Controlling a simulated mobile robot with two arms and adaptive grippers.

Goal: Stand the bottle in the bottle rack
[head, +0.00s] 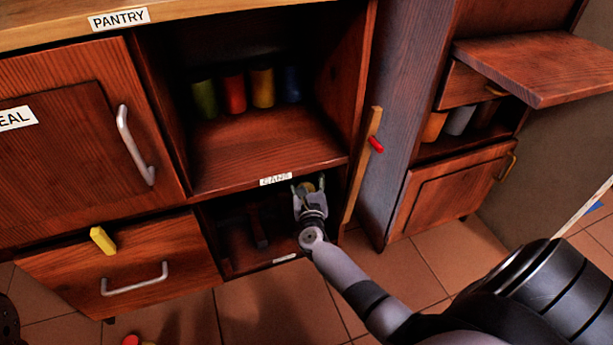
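My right gripper (308,186) reaches into the dark lower compartment below the "CANS" label. Its two fingers stand apart, with a small yellow-green thing between them. This may be part of the bottle, but most of it is hidden by the gripper and shadow, and I cannot tell whether the fingers grip it. A dark wooden structure (258,222) stands inside the same compartment, left of my gripper. It may be the bottle rack, but it is too dark to be sure. My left gripper is out of view.
Several coloured cans, including a red can (235,94), stand on the shelf above.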

